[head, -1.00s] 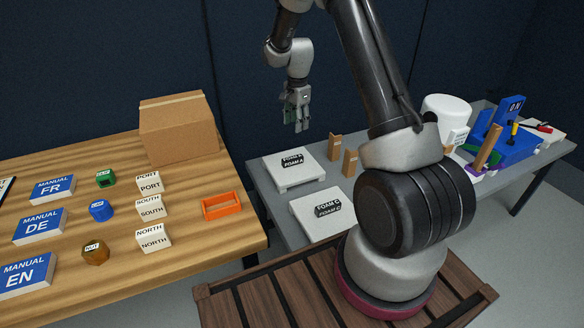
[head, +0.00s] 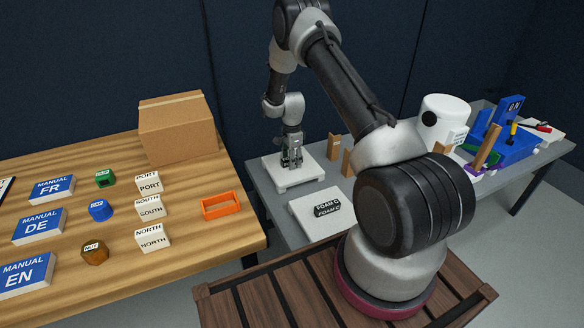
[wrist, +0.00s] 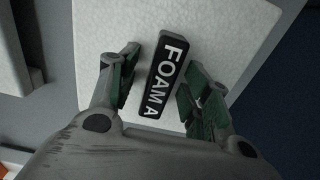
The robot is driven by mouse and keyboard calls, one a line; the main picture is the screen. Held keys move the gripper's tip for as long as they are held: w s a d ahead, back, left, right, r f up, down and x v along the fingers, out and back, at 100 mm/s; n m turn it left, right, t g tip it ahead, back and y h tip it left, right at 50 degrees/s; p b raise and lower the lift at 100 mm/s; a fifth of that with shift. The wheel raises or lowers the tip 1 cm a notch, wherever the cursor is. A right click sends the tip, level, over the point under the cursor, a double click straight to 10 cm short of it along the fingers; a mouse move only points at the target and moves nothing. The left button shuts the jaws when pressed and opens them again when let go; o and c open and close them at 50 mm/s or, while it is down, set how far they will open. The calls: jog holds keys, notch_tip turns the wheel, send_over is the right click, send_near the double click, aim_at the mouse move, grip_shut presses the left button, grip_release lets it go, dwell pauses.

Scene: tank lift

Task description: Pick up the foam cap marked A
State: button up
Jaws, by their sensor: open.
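The foam cap marked A is a white slab (head: 285,183) on the grey table in the head view, with a black raised block on top. In the wrist view the white slab (wrist: 110,25) fills the middle, and its black block (wrist: 165,78) reads "FOAM A". My gripper (head: 291,165) is over the slab, pointing down. In the wrist view my gripper (wrist: 160,92) is open, with one green-padded finger on each side of the black block. A gap shows between the block and each finger. In the head view the fingers hide the block.
The foam cap marked C (head: 309,211) lies in front on the same grey table. Two small brown uprights (head: 334,147) stand just right of cap A. A white drum (head: 436,118) and a blue holder (head: 512,145) stand farther right. The wooden table (head: 190,240) is at the left.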

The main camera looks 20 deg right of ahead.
jog(key=shift+c, duration=0.4)
grip_shut()
jog(key=shift+r, duration=0.1)
